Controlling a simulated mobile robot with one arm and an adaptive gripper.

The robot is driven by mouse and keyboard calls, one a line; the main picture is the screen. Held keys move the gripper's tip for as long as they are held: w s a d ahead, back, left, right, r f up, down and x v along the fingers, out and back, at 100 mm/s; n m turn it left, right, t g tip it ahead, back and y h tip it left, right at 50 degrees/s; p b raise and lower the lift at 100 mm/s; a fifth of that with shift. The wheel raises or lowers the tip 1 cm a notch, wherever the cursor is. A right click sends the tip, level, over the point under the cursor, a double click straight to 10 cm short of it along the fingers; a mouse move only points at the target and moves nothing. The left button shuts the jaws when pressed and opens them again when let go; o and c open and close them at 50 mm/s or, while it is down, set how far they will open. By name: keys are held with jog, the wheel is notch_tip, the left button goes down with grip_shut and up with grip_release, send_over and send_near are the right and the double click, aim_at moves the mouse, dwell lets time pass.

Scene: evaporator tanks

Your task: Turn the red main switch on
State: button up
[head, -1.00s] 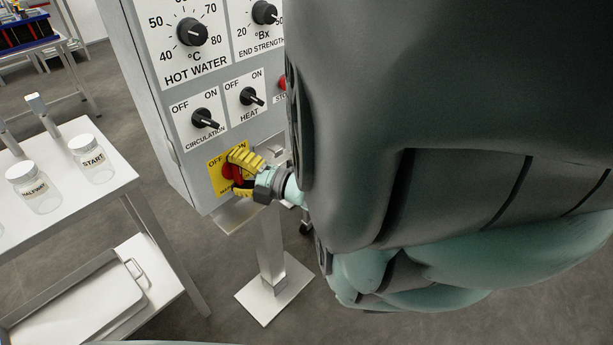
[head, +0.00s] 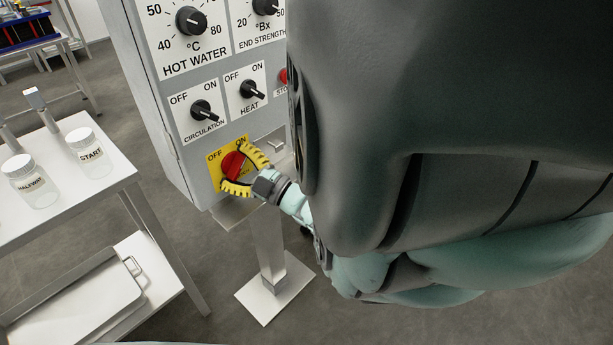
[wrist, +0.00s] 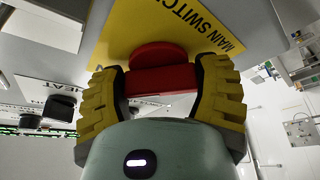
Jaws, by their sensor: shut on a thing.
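The red main switch (head: 233,165) sits on a yellow plate (head: 214,171) marked OFF at its upper left and ON at its upper right. The plate is low on the grey control panel. My gripper (head: 236,168) is at the switch, with one ribbed yellow finger above right of it and the other below. In the wrist view my gripper (wrist: 161,86) is shut on the red handle (wrist: 160,80), a finger at each end. The handle's bar runs crosswise between the fingers there. The fingers hide part of the plate in the head view.
Black circulation (head: 204,109) and heat (head: 251,89) knobs sit just above, with a red stop button (head: 284,76) to the right. A white table (head: 62,187) with labelled jars stands left of the panel. My arm covers the right side of the head view.

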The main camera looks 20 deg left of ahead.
jog(key=shift+r, duration=0.1)
dwell(0.4)
jog(key=o, duration=0.9)
jog(key=shift+o, duration=0.2)
jog(key=shift+d, duration=0.15)
jog(key=v, duration=1.2)
